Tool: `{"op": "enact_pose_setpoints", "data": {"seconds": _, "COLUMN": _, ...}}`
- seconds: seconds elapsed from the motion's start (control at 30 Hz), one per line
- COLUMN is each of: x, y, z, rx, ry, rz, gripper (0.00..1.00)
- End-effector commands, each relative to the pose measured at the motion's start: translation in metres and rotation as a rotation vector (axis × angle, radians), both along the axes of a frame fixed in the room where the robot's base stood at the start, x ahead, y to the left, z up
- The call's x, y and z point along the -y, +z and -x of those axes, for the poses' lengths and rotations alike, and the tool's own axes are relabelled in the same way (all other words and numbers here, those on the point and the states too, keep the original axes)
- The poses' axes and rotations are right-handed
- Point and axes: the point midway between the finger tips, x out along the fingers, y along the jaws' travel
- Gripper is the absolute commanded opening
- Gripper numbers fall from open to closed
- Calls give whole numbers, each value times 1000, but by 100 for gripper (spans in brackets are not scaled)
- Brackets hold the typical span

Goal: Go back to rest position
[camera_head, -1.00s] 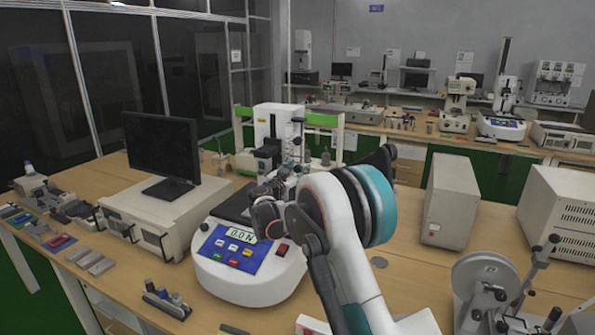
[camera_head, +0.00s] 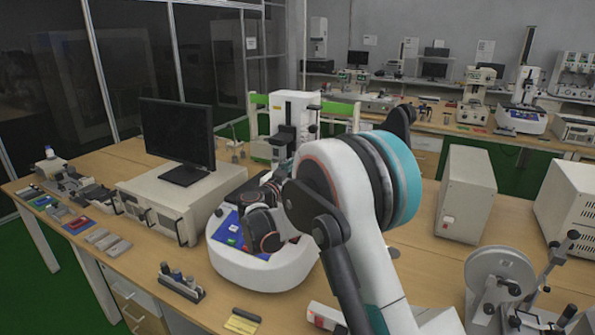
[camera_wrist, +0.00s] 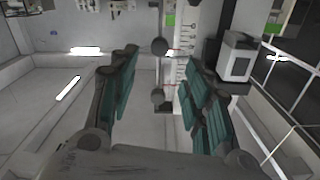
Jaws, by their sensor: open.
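My gripper (camera_wrist: 159,95) shows in the wrist view with its two teal-padded fingers spread apart and nothing between them. In the head view my white and teal arm reaches over the bench, and its dark wrist end covers part of the round white test machine (camera_head: 262,277) with the blue panel. The gripper fingers themselves are hidden behind my arm there. The machine's display is mostly covered. Its upright column (camera_head: 296,115) stands behind my arm.
A black monitor (camera_head: 178,135) sits on a beige instrument (camera_head: 185,205) to the left. White boxes (camera_head: 467,195) stand to the right. A reel device (camera_head: 500,285) is at front right. Small parts lie on the wooden bench (camera_head: 75,270) at far left.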

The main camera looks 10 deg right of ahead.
Motion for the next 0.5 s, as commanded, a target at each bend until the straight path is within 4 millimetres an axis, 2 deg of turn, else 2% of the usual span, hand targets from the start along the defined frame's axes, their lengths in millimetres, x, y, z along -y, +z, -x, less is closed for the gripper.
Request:
{"op": "enact_pose_setpoints", "data": {"seconds": 0.17, "x": 5, "y": 4, "z": 3, "rx": -17, "ry": -4, "rz": -1, "gripper": 44}}
{"op": "enact_pose_setpoints", "data": {"seconds": 0.27, "x": 18, "y": 14, "z": 14, "rx": -64, "ry": -14, "rz": -5, "gripper": 44}}
{"op": "enact_pose_setpoints", "data": {"seconds": 0.37, "x": 36, "y": 27, "z": 34, "rx": -145, "ry": -22, "rz": -10, "gripper": 44}}
{"op": "enact_pose_setpoints", "data": {"seconds": 0.5, "x": 63, "y": 42, "z": 71, "rx": -276, "ry": -24, "rz": -21, "gripper": 44}}
